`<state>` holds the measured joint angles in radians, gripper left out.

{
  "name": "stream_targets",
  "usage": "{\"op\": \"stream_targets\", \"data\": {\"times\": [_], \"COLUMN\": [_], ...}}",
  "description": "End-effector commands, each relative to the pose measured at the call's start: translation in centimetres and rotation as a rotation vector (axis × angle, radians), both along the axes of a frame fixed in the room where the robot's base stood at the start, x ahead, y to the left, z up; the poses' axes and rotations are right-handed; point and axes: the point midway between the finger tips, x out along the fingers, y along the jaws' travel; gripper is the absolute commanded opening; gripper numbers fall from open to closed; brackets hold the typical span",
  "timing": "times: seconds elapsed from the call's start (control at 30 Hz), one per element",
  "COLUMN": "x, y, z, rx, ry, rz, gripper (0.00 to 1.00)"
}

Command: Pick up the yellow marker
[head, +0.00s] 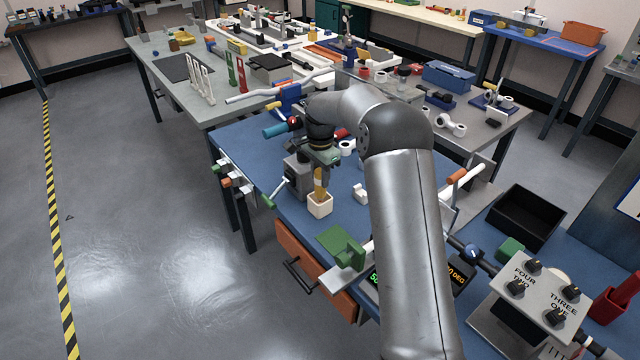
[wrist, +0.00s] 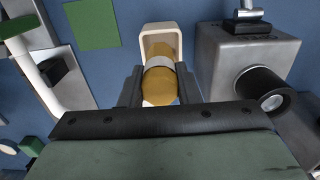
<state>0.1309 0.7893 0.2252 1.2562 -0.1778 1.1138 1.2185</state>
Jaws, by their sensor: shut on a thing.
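The yellow marker (head: 320,181) stands upright with its lower end at a small cream holder (head: 319,206) on the blue bench. My gripper (head: 322,163) is above the holder and shut on the marker. In the wrist view the marker (wrist: 159,84), with a pale band, sits between the two dark fingers (wrist: 158,88). The cream holder (wrist: 162,33) opens around its far side. I cannot tell whether the marker's lower end is still inside the holder or just above it.
A grey metal block with a dark round knob (wrist: 264,88) stands close to the right of the fingers. A black bin (head: 525,215) and a switch box (head: 540,292) stand to the right.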

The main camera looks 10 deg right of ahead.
Motion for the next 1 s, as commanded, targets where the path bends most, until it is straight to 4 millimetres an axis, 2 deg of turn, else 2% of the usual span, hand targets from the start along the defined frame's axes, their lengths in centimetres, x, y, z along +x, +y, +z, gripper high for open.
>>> {"op": "stream_targets", "data": {"times": [0.3, 0.4, 0.6, 0.8, 1.0], "x": [-5.1, -7.8, -11.6, -13.4, -13.7], "y": [-0.3, -0.5, -0.7, -0.8, -0.8], "z": [5.8, 6.6, 8.4, 9.2, 9.4], "rx": [-0.001, -0.002, -0.001, 0.0, 0.0], "ry": [-0.004, -0.003, 0.0, 0.001, 0.001], "rz": [0.0, -0.001, 0.0, -0.001, -0.001], "gripper": [0.07, 0.07, 0.07, 0.07, 0.07]}}
